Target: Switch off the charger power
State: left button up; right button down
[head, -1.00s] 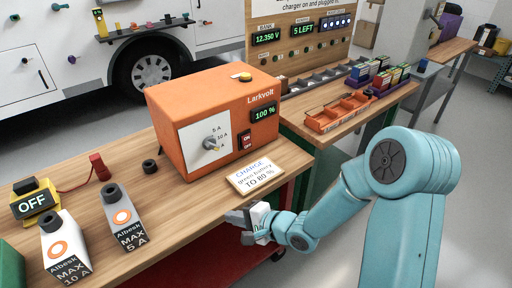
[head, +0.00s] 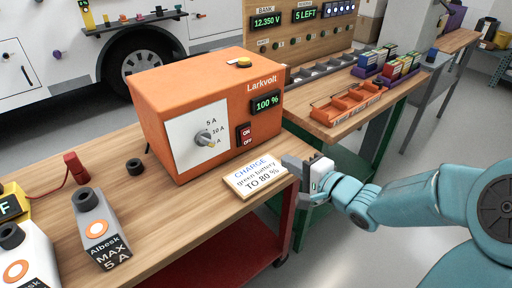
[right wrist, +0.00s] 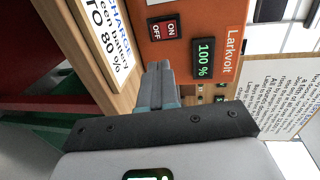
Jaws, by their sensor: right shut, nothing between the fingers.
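The charger is an orange box (head: 205,75) marked Larkvolt on the wooden bench. Its front has a red ON/OFF power switch (head: 245,135), a green display (head: 267,102) reading 100 % and a grey dial (head: 205,139). The switch also shows in the right wrist view (right wrist: 163,30), with the display (right wrist: 204,59) beside it. My right gripper (head: 293,167) is shut and empty, in front of and to the right of the switch, apart from the charger. Its closed fingers (right wrist: 160,78) point towards the charger front in the wrist view. My left gripper is not in view.
A card (head: 255,176) reading "CHARGE green battery TO 80 %" lies before the charger. Two Albesk units (head: 97,229) (head: 25,255) and a black cap (head: 135,166) stand to the left. An orange tray (head: 347,104) sits on the bench to the right.

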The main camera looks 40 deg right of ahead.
jog(key=shift+d+f, duration=0.15)
jog(key=shift+f, duration=0.05)
jog(key=shift+s, duration=0.1)
jog(key=b, duration=0.2)
send_near(249, 140)
jog(key=w, duration=0.3)
jog(key=w+f, duration=0.1)
jog(key=w, duration=0.1)
jog(key=shift+w+a, duration=0.2)
jog(key=shift+a, duration=0.1)
jog(key=shift+w+f, duration=0.1)
jog(key=shift+w, duration=0.55)
